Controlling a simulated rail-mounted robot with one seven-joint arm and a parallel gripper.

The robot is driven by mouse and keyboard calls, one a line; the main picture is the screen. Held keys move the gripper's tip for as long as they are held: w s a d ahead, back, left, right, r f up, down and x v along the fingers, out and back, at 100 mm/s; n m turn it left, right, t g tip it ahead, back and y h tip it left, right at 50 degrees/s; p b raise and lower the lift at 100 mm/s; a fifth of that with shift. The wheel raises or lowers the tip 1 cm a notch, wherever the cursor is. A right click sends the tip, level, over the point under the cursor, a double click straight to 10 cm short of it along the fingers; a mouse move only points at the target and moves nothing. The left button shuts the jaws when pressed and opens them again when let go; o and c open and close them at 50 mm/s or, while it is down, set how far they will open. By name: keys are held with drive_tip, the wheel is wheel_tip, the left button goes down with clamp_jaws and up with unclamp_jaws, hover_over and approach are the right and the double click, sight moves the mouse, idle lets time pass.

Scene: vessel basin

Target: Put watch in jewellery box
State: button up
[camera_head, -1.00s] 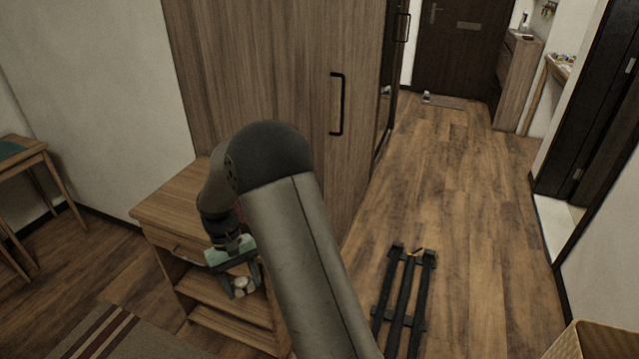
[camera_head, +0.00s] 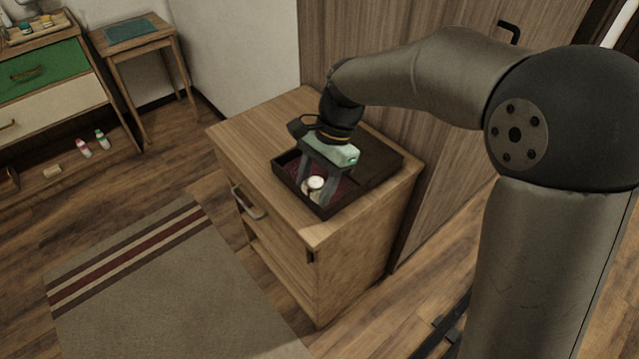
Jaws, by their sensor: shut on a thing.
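The watch (camera_head: 316,183) shows a round white face. My gripper (camera_head: 315,187) points down with its fingers shut on the watch. The jewellery box (camera_head: 287,181) is a dark, open, shallow box with a reddish lining, on top of the wooden cabinet (camera_head: 262,130). The watch and fingertips overlap the front part of the box opening in the picture. I cannot tell whether the watch touches the box floor. My gripper hides part of the inside.
The wooden wardrobe (camera_head: 450,165) stands close behind and right of the cabinet. The cabinet's front has a handle (camera_head: 248,203). A striped rug (camera_head: 170,280) lies on the floor in front. A small table (camera_head: 130,43) and a green-drawered dresser (camera_head: 45,70) stand at the upper left.

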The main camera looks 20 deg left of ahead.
drive_tip(key=shift+m, duration=0.3)
drive_tip(key=w+f, duration=0.2)
drive_tip(key=w, duration=0.1)
drive_tip(key=w+f, duration=0.3)
drive_tip(key=w, duration=0.1)
drive_tip(key=w+f+p, duration=0.1)
drive_tip(key=w+f, duration=0.1)
drive_tip(key=w, duration=0.2)
drive_tip(key=shift+f, duration=0.35)
drive_tip(key=shift+w+d+f, duration=0.1)
drive_tip(key=shift+w+f, duration=0.4)
drive_tip(key=shift+f, duration=1.75)
drive_tip(key=shift+f, duration=0.15)
drive_tip(key=o, duration=0.7)
